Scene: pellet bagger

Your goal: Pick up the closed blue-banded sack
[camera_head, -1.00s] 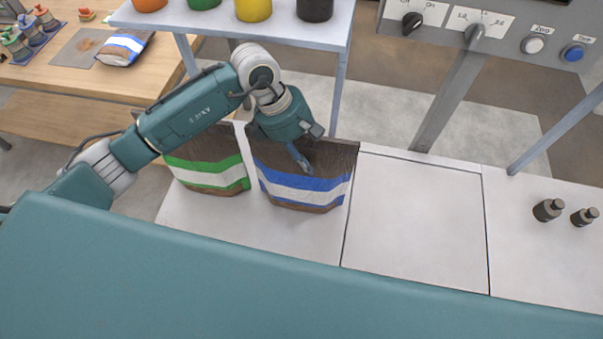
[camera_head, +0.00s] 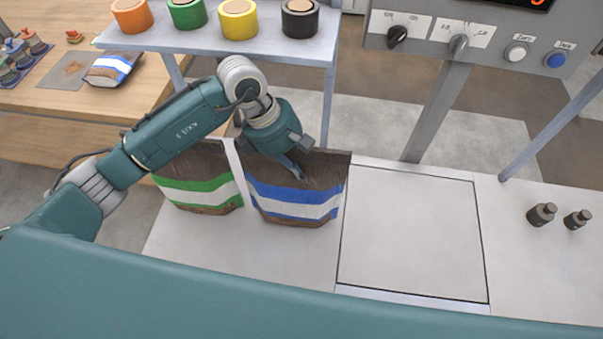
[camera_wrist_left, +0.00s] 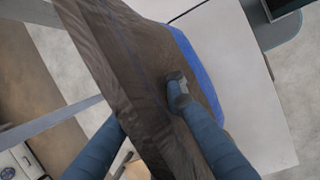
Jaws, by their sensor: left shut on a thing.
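The blue-banded sack (camera_head: 292,202) is brown with a blue and white band and stands upright on the white counter, left of the square plate. My left gripper (camera_head: 294,168) is at the sack's upper part, with one finger showing on the near face. In the left wrist view the brown sack (camera_wrist_left: 120,70) fills the middle between the two fingers of my left gripper (camera_wrist_left: 150,110), one on each side, shut on it. Another blue-banded sack (camera_head: 111,69) lies on the wooden table at the back left. My right gripper is not in view.
A green-banded sack (camera_head: 200,183) stands close to the left. A grey shelf (camera_head: 215,42) with several coloured containers rises behind. The square plate (camera_head: 412,232) is empty. Two dark weights (camera_head: 541,214) stand at the right. A control panel (camera_head: 480,35) hangs at the back right.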

